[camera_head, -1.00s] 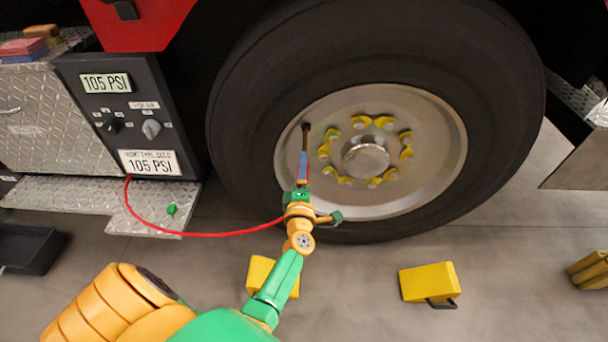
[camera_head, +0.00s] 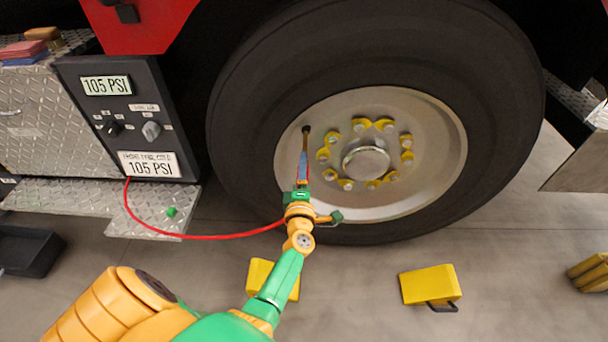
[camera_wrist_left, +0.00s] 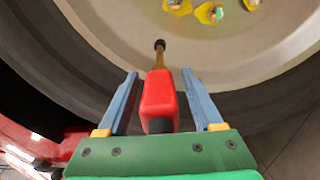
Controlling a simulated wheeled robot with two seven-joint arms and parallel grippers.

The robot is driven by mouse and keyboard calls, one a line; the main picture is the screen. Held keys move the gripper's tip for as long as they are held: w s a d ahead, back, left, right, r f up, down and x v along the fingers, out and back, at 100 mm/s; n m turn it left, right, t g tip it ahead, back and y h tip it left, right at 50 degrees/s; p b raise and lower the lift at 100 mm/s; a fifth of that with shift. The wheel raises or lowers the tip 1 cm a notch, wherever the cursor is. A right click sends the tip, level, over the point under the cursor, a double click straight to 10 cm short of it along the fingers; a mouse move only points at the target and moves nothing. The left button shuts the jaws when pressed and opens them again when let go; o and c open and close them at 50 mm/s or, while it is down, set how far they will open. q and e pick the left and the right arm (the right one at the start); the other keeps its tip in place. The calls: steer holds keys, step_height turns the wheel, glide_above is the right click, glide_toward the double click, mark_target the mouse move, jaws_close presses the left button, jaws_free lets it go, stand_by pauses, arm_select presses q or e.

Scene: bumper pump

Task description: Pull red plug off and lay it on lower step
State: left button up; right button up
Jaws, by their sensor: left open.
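The red plug (camera_wrist_left: 158,96) sits on the brass valve stem (camera_wrist_left: 158,56) of the wheel in the left wrist view. My left gripper (camera_wrist_left: 159,76) is open, with one blue finger on each side of the plug and a visible gap to each. In the head view the left gripper (camera_head: 303,165) is at the lower left of the wheel rim, below the stem (camera_head: 305,138), and mostly hides the plug. A red hose (camera_head: 200,237) runs from beside the gripper to the panel. The lower step (camera_head: 60,196) is diamond plate, at the left below the panel. My right gripper is out of view.
A small green piece (camera_head: 171,211) lies on the lower step near its right end. The dark panel (camera_head: 100,125) reads 105 PSI on two labels. The tyre (camera_head: 245,100) stands close behind the gripper. Yellow chocks (camera_head: 430,284) lie on the floor. Much of the step's top is clear.

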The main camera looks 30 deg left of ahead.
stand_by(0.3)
arm_select(q)
jaws_close()
stand_by(0.9)
steer(key=shift+s, duration=0.1)
stand_by(0.4)
steer(key=shift+s+d+p, duration=0.3)
steer(key=shift+s, duration=0.15)
steer(key=shift+p+v, duration=0.55)
steer(key=shift+v, duration=1.3)
steer(key=shift+s+d, duration=0.3)
steer(key=shift+s, duration=0.1)
